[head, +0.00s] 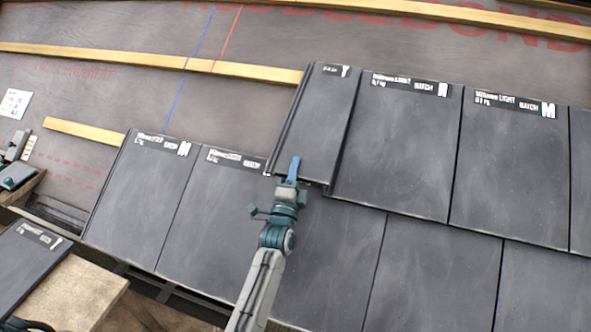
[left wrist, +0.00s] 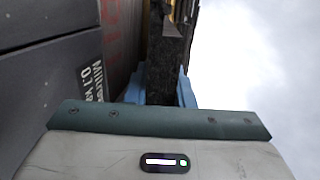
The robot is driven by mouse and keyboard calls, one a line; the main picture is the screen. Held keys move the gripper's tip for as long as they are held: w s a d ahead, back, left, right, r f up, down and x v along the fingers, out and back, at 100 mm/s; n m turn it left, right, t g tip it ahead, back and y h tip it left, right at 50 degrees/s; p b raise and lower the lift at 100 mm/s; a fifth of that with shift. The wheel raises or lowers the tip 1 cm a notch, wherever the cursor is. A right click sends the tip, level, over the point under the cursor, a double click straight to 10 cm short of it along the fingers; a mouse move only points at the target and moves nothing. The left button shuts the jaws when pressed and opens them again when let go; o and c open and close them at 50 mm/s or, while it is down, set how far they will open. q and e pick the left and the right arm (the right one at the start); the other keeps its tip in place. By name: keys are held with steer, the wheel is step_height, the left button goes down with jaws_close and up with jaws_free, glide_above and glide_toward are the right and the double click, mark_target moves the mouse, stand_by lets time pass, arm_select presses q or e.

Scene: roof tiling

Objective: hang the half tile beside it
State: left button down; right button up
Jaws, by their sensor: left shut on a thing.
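The half tile (head: 322,115) is a narrow dark grey tile with a small white label at its top. It lies at the left end of the upper tile row, close against the full tile (head: 400,140) on its right. Its top is level with the batten (head: 240,69). My left gripper (head: 293,170) is shut on its lower end. In the left wrist view the blue fingers (left wrist: 160,88) stand on both sides of the dark tile edge (left wrist: 167,78). Whether the tile rests on the batten is hidden. My right gripper is not in view.
A lower row of tiles (head: 140,190) runs beneath. Bare grey underlay (head: 110,85) with a blue and a red line lies to the left. A loose tile (head: 25,262) lies on a wooden surface (head: 85,295) at lower left. A short batten (head: 85,130) is left of the lower row.

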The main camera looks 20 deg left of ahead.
arm_select(q)
steer(key=shift+s, duration=0.1)
steer(key=c, duration=1.2)
jaws_free()
steer(key=shift+o, duration=0.2)
steer(key=shift+f, duration=0.15)
steer(key=shift+s, duration=0.1)
steer(key=shift+s+f, duration=0.1)
steer(key=shift+s, duration=0.15)
steer(key=p+v, duration=0.1)
steer(key=v, duration=0.5)
steer(key=shift+s, duration=0.4)
steer(key=shift+f, duration=0.1)
